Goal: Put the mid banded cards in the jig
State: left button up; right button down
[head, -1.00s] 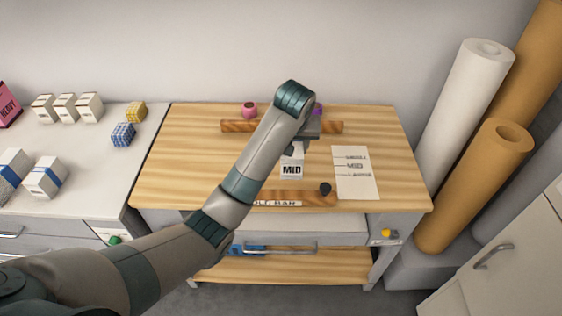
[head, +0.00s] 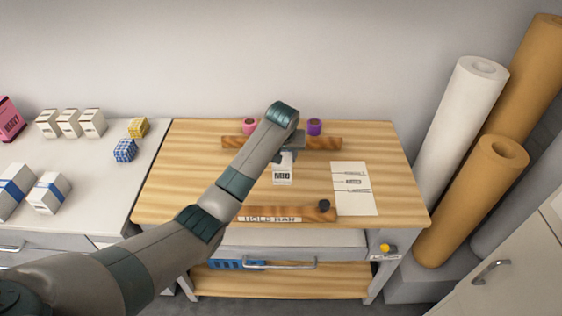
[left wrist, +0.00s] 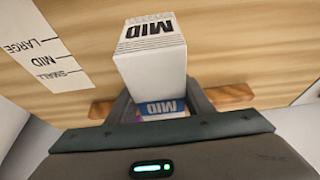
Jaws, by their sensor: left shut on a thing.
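The mid banded cards (head: 282,175) are a white block with MID printed on an end face. In the left wrist view the block (left wrist: 155,75) also shows a blue band marked MID. My left gripper (head: 287,152) is shut on it, with a finger on each side. The block is over the bench between two wooden bars, the back bar (head: 240,142) and the front bar marked HOLD BAR (head: 240,213), apparently the jig. Whether the block touches the bench is unclear. My right gripper is not in view.
A sheet (head: 354,200) listing sizes lies to the right on the bench. A pink roll (head: 250,126) and a purple roll (head: 314,126) stand behind the back bar. Several white, yellow and blue blocks sit on the left counter (head: 95,190). Tall paper rolls (head: 470,110) stand right.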

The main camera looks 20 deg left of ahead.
pick_arm(q)
jog(key=shift+w+a+f, duration=0.3)
jog(key=shift+w, duration=0.15)
jog(key=shift+w+a+f, duration=0.25)
jog(key=shift+w, duration=0.2)
jog(key=shift+s+f+p, duration=0.1)
jog(key=shift+f+p, duration=0.65)
jog(key=shift+f, duration=1.25)
jog(key=shift+f, duration=0.15)
jog(key=o, duration=1.3)
